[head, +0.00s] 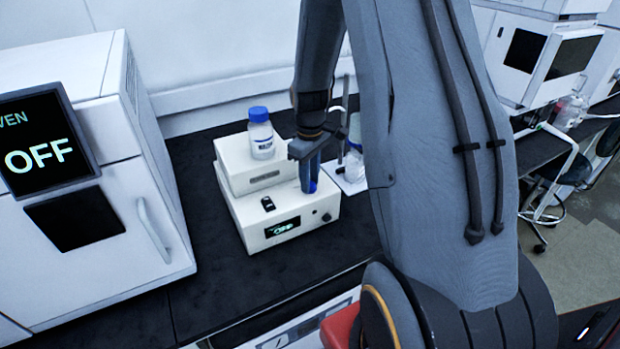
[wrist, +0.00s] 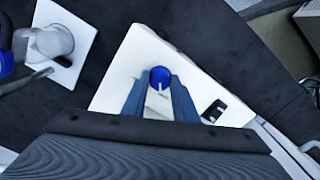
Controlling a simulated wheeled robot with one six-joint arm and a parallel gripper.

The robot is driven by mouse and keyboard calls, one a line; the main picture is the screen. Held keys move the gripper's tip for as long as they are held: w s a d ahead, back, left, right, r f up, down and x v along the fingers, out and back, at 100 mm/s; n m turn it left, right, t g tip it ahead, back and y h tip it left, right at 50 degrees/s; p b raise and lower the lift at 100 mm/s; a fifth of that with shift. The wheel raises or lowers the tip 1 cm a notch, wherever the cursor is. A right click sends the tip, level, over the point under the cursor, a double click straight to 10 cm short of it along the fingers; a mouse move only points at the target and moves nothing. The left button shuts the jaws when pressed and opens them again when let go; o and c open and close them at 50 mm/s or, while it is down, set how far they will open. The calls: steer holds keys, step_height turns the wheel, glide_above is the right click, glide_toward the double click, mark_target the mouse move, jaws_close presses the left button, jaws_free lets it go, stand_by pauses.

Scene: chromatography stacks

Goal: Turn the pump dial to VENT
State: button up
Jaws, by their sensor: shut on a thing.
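The pump (head: 284,213) is a white box on the dark bench in the head view. Its small front display (head: 283,229) shows short lit text, too small to read surely. A blue round dial (head: 313,187) sits on its top right part; it also shows in the wrist view (wrist: 160,76). My gripper (head: 308,183) points down onto the dial and is shut on it. In the wrist view, my two fingers (wrist: 160,92) flank the blue dial, with a pale strip between them. The dial's markings cannot be read, so its setting cannot be told.
A blue-capped bottle (head: 261,135) stands on the upper white box (head: 247,176) close behind my gripper. A black switch (head: 268,203) is on the pump's top. A stand with a white plate (wrist: 75,32) is beside the pump. An oven (head: 150,200) reading OFF stands left.

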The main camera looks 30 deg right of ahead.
steer(key=shift+w+n, duration=0.1)
steer(key=shift+n, duration=0.5)
steer(key=o, duration=1.1)
steer(key=shift+c, duration=0.2)
steer(key=shift+r+b, duration=1)
steer(key=shift+r, duration=2.95)
steer(key=s+a+f+m+t+b, duration=0.1)
steer(key=s+a+m, duration=0.5)
steer(key=s+a, duration=0.7)
steer(key=shift+s+m+b, duration=0.3)
steer(key=shift+s+b, duration=0.4)
steer(key=shift+s, duration=0.35)
